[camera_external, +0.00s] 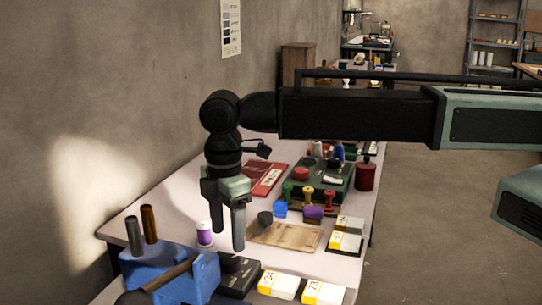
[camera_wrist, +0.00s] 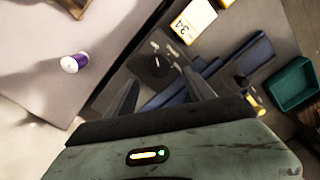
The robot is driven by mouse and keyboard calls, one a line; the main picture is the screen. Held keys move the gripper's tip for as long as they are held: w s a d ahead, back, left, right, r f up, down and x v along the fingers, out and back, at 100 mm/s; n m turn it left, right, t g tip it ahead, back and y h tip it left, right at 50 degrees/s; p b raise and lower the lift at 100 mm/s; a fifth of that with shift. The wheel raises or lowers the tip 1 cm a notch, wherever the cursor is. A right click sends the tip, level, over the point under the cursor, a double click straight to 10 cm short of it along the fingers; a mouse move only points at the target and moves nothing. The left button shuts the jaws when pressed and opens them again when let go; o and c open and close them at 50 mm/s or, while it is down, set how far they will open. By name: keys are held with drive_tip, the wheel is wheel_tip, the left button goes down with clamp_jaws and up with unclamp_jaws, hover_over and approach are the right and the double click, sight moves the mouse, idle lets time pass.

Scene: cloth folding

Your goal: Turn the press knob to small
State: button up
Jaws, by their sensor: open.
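The press (camera_external: 172,278) is a blue block at the lower left of the external view, with two upright posts and a bar across its front. Beside it sits a black box (camera_external: 240,277). In the wrist view a round black knob (camera_wrist: 151,66) stands on this dark box, with small pale marks beside it. I cannot read which size it points to. My gripper (camera_external: 225,235) points down above the box area, its fingers apart and empty. In the wrist view the fingers (camera_wrist: 163,88) lie on either side below the knob, apart from it. Blue press parts show between and right of them.
A white and purple spool (camera_external: 204,233) stands left of my gripper. Numbered cards (camera_external: 279,284) lie right of the black box. A wooden board (camera_external: 285,237), stamps and a red can (camera_external: 365,175) stand farther back. A teal tray (camera_wrist: 293,84) shows in the wrist view.

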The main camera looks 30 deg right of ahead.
sight(229, 259)
wheel_tip(229, 259, down, 7)
drive_tip(key=b, duration=0.6)
drive_tip(key=shift+r, duration=0.15)
drive_tip(key=shift+w, duration=0.1)
clamp_jaws()
